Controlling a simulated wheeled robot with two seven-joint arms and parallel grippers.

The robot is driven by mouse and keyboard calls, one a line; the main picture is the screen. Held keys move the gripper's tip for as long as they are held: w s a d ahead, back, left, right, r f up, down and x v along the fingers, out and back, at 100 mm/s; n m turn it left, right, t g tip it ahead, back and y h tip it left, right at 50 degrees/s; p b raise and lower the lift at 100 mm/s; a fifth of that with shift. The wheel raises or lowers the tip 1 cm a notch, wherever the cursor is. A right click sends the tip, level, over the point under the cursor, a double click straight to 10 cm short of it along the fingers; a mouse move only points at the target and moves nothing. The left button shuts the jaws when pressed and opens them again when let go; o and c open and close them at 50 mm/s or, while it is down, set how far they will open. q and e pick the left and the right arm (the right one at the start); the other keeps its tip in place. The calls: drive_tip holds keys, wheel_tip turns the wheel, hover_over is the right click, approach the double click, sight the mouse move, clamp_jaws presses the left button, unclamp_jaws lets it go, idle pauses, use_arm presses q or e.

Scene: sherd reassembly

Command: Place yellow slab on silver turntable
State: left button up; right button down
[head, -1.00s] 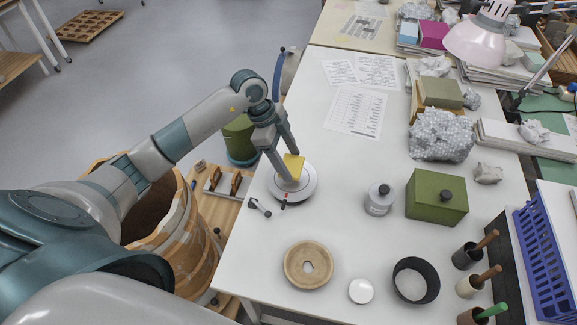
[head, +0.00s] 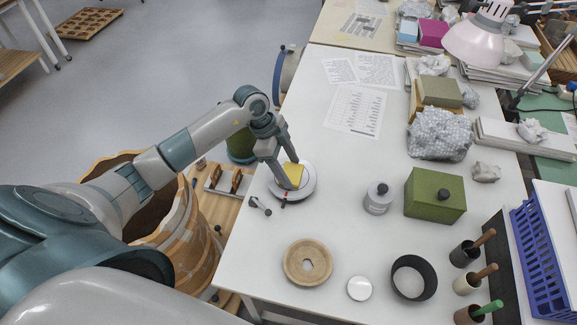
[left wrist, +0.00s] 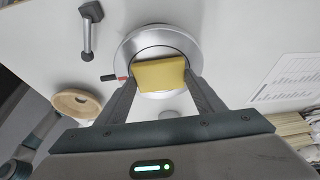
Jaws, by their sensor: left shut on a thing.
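The yellow slab (head: 293,174) is held between the fingers of my left gripper (head: 291,175), which is shut on it. In the left wrist view the slab (left wrist: 160,74) sits between the two fingertips, in front of the silver turntable (left wrist: 188,40). In the head view the silver turntable (head: 307,186) is a round disc near the left edge of the white table, and the slab shows over it. I cannot tell whether the slab touches the disc. My right gripper is not in view.
A small hammer-like tool (head: 260,205) lies left of the turntable. A wooden ring (head: 294,275), a white disc (head: 360,288), a black ring (head: 428,285), a grey jar (head: 378,203) and a green box (head: 435,202) stand on the table. Clear tabletop lies right of the turntable.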

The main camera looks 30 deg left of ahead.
use_arm(q)
drive_tip(key=o, duration=1.1)
drive_tip(key=shift+r, duration=0.1)
drive_tip(key=b+v, duration=0.2)
drive_tip(key=v, duration=1)
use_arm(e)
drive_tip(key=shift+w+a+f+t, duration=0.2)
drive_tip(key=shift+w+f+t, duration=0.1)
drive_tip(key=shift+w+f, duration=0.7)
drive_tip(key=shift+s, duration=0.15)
